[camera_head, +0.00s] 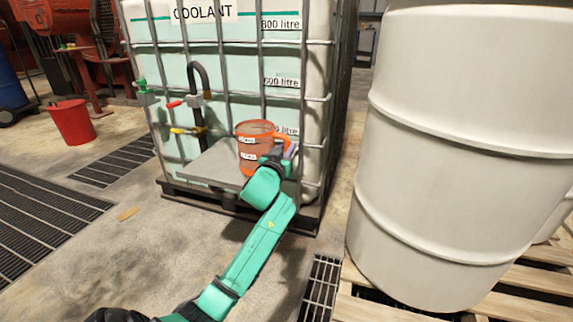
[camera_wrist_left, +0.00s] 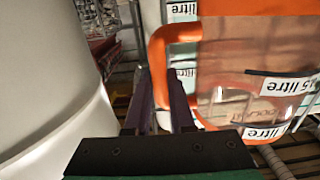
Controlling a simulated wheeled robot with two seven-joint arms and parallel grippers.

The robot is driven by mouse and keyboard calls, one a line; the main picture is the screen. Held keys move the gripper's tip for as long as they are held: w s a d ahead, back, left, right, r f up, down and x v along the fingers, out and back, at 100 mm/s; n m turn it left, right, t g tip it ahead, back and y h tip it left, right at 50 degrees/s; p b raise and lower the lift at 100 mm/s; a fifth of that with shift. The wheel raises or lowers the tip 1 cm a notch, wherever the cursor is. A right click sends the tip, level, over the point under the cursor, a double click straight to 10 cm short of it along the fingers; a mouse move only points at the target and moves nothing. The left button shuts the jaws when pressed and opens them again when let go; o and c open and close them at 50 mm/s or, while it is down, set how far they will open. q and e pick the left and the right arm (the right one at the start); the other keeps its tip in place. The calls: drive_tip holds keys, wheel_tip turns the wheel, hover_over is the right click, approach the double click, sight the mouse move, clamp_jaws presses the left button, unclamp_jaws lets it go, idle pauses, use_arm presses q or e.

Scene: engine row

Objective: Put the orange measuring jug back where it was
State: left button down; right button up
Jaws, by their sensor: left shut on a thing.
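The orange measuring jug (camera_head: 254,146) has clear orange-tinted walls, white litre labels and an orange handle on its right. It appears in front of the coolant tank (camera_head: 232,60), over or on a grey shelf plate (camera_head: 208,166); I cannot tell whether it touches the plate. My left gripper (camera_head: 285,152) is shut on the jug's handle. In the left wrist view the jug (camera_wrist_left: 255,75) fills the right side, and the dark fingers of my left gripper (camera_wrist_left: 163,105) are at its handle. My right gripper is not in view.
A large white drum (camera_head: 455,150) stands on a wooden pallet (camera_head: 515,300) close to the right. A red bucket (camera_head: 71,122) stands on the floor at left. Taps and a black hose (camera_head: 198,95) are on the tank front. Floor grates (camera_head: 40,215) lie at left.

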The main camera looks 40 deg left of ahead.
use_arm(q)
wheel_tip(320, 180, down, 3)
drive_tip(key=shift+f+b, duration=0.1)
drive_tip(key=shift+b, duration=0.25)
drive_tip(key=shift+r, duration=0.2)
drive_tip(key=c, duration=0.8)
unclamp_jaws()
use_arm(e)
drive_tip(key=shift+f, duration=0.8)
